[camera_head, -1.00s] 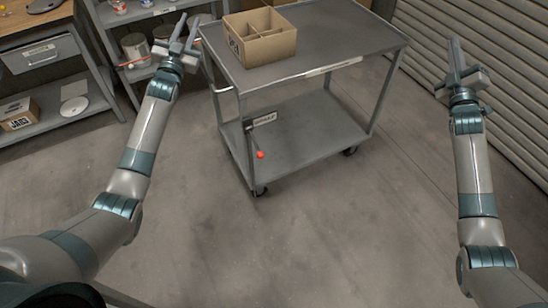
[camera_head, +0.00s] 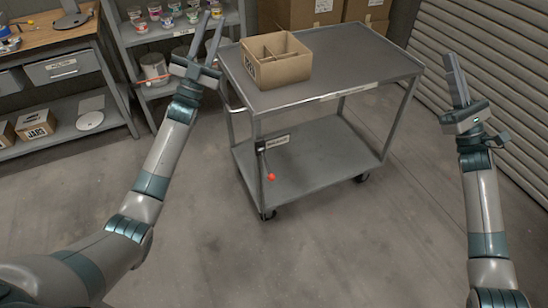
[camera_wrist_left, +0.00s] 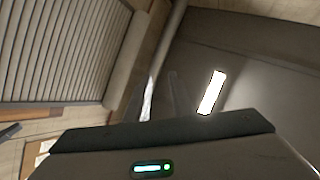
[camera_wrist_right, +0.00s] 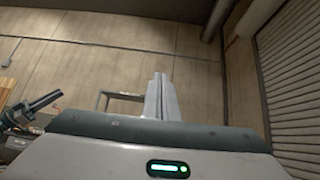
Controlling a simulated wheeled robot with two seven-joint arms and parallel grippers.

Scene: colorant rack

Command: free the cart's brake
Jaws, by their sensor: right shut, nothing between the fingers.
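The grey cart (camera_head: 330,173) stands in the middle of the head view. Its brake lever (camera_head: 266,163) is a thin dark rod with a red knob (camera_head: 271,177), pointing down from a labelled plate (camera_head: 277,143) at the lower shelf's near left corner. My left gripper (camera_head: 207,36) is raised, open and empty, left of the cart top and apart from the lever. Its spread fingers also show in the left wrist view (camera_wrist_left: 162,98). My right gripper (camera_head: 456,80) is shut and empty, right of the cart; its closed fingers show in the right wrist view (camera_wrist_right: 160,97).
A divided cardboard box (camera_head: 276,70) sits on the cart's top. A workbench (camera_head: 60,45) and a shelf with paint cans (camera_head: 165,35) stand at the left. Large cartons (camera_head: 300,12) stand behind the cart, a shutter (camera_head: 490,50) at the right. The floor in front is clear.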

